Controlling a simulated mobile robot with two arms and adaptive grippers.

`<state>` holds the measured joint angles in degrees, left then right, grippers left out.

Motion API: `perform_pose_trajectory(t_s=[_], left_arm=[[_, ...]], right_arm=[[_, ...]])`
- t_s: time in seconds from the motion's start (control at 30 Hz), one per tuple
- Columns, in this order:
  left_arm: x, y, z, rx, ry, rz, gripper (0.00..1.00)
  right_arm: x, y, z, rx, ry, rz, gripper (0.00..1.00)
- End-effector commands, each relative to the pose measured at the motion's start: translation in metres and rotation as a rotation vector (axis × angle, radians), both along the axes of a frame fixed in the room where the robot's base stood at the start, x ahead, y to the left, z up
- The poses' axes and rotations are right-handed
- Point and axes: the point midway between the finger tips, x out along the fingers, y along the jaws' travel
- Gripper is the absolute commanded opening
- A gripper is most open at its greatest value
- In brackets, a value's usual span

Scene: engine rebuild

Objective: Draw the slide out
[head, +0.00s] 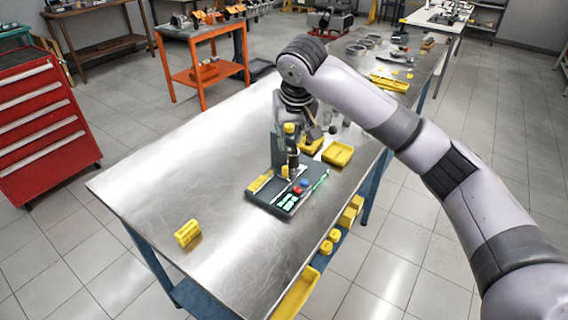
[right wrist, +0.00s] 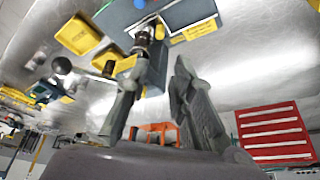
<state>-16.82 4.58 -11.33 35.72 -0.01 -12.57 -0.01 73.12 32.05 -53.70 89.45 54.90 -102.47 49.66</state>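A dark grey bench device (head: 272,195) stands on the metal table, with an upright post, red and blue buttons and green lit strips. A dark cylindrical spindle (head: 293,158) stands over its base; the spindle also shows in the right wrist view (right wrist: 143,38). I cannot tell which part is the slide. My right gripper (head: 298,132) is above and behind the device, partly hidden by its own wrist. My left gripper is out of view.
Yellow trays (head: 338,153) stand just right of the device. A yellow block (head: 187,232) lies near the table's front left. The table's left part (head: 180,165) is clear. A red drawer cabinet (head: 45,125) and an orange cart (head: 205,65) stand beyond the table.

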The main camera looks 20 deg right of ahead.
Motion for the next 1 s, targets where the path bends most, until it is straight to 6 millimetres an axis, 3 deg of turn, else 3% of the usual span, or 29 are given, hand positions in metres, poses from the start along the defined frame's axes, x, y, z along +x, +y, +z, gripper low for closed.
perform_pose_trajectory(t_s=[0.27, 0.6, 0.8, 1.0], left_arm=[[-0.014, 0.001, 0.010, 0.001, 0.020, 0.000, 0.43], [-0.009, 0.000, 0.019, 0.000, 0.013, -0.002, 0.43], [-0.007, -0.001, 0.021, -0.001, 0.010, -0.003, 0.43], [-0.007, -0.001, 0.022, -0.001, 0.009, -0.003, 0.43]], right_arm=[[0.022, -0.004, -0.054, -0.001, 0.004, -0.003, 0.22], [0.048, -0.007, -0.118, -0.001, 0.000, 0.000, 0.22], [0.057, -0.008, -0.140, -0.001, 0.000, -0.001, 0.22], [0.060, -0.008, -0.146, 0.001, -0.002, 0.000, 0.22]])
